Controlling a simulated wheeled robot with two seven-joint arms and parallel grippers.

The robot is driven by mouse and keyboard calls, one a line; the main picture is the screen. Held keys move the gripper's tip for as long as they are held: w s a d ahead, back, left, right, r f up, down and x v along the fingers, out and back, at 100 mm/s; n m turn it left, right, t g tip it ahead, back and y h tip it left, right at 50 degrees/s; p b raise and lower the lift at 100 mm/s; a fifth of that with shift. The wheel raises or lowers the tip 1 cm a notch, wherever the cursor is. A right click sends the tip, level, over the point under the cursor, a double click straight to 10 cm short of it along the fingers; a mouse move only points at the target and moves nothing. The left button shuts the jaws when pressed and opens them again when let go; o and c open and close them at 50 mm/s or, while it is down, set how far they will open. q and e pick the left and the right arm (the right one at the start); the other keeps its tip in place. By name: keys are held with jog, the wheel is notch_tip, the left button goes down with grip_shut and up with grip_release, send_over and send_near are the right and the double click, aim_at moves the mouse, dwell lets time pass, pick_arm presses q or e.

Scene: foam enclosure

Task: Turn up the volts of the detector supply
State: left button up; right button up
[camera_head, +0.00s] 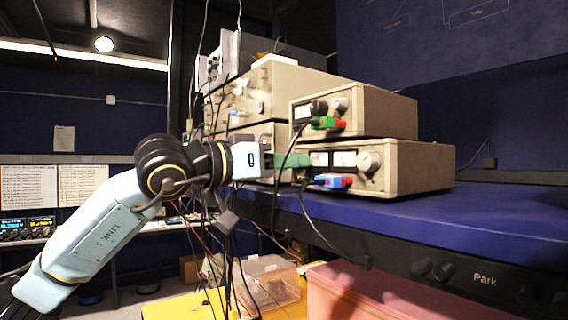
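The upper box (385,112) has a smaller knob (341,104) and a green and red plug (327,123). I cannot read which box is the detector supply. My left gripper (301,161) is at the left part of the lower box's front, left of its knob and apart from it. Its finger opening is not clear. My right gripper is out of view.
Larger beige instruments (268,97) stand behind my gripper. Black cables hang in front of the boxes and below the shelf (480,205). A clear plastic bin (270,283) and a pink box (370,293) are below. The shelf's right part is bare.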

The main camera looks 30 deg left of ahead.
pick_arm(q)
jog(key=b+v, duration=0.5)
jog(key=v, duration=0.8)
jog(key=shift+s+b, duration=0.2)
jog(key=shift+b, duration=0.1)
